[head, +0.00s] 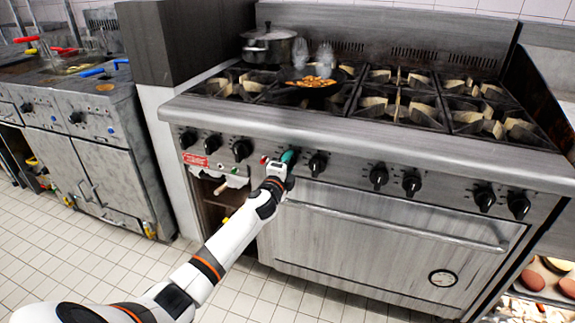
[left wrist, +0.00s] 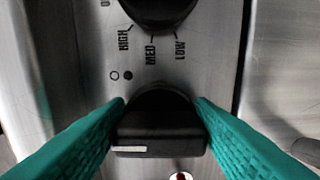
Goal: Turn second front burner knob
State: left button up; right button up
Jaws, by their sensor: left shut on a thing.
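A row of black burner knobs runs along the front panel of the steel range (head: 370,110). My left gripper (head: 288,158) reaches this panel between the knob on its left (head: 242,150) and the knob on its right (head: 318,164). In the left wrist view, its teal fingers (left wrist: 160,118) are on both sides of a black knob (left wrist: 160,135), shut on it. This knob has a pale mark on its lower left and is hidden by the gripper in the head view. Another knob (left wrist: 160,10), with HIGH, MED and LOW lettering below it, is apart from the fingers. My right gripper is not in view.
A pan of food (head: 312,82) sits on the burners, with a lidded pot (head: 269,46) behind it to the left. An oven door handle (head: 390,222) sticks out below the panel. The tiled floor (head: 250,290) in front shows clear.

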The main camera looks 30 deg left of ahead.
pick_arm(q)
jog(key=shift+f, duration=0.1)
jog(key=o, duration=0.9)
jog(key=shift+s, duration=0.2)
jog(key=p+v, duration=0.1)
jog(key=v, duration=1)
jog(key=shift+s+d, duration=0.1)
jog(key=shift+s, duration=0.2)
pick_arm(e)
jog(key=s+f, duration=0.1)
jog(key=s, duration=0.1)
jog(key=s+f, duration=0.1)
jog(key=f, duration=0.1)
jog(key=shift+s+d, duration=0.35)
pick_arm(q)
jog(key=shift+f, duration=0.1)
